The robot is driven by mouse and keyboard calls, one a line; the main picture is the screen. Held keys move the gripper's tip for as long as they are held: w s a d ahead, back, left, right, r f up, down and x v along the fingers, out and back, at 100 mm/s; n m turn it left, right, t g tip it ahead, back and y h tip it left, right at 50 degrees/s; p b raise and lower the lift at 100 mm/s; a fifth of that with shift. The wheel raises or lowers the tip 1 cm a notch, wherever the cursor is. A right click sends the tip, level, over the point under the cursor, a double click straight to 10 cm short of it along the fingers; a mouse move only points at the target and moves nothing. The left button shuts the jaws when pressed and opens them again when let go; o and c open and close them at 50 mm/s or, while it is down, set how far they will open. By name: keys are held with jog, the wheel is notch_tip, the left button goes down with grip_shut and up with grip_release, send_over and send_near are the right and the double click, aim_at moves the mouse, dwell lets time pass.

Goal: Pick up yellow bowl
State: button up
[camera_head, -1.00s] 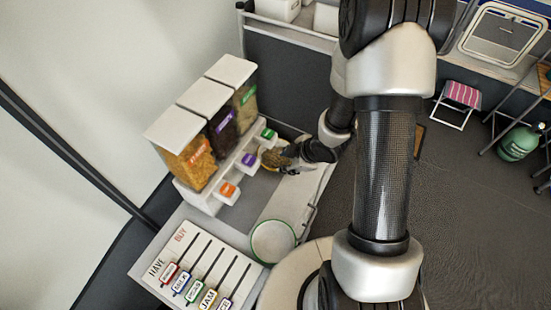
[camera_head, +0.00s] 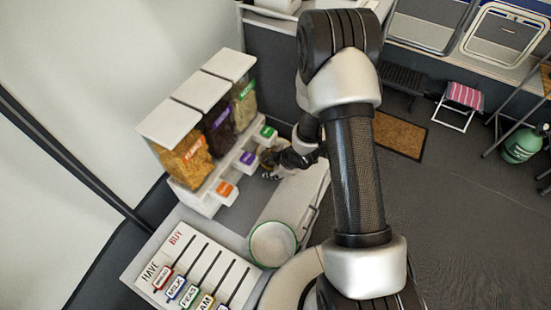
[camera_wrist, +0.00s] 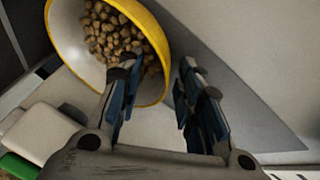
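In the head view the bowl (camera_head: 266,157) is small and partly hidden by my gripper, on the grey counter by the dispensers. My gripper (camera_wrist: 157,68) is open. Its left finger overlaps the bowl's inside and its right finger is outside, with the near rim between them. I cannot tell whether either finger touches the bowl. In the head view my gripper (camera_head: 273,168) is beside the bowl.
Three food dispensers (camera_head: 205,125) stand close on the left of the bowl. A white bowl with a green rim (camera_head: 273,244) is nearer on the counter, beside a board with sliding labels (camera_head: 195,270). Open floor (camera_head: 450,200) lies to the right.

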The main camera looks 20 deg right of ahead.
jog(key=shift+r, duration=0.1)
jog(key=shift+c, duration=0.2)
grip_shut()
dwell(0.5)
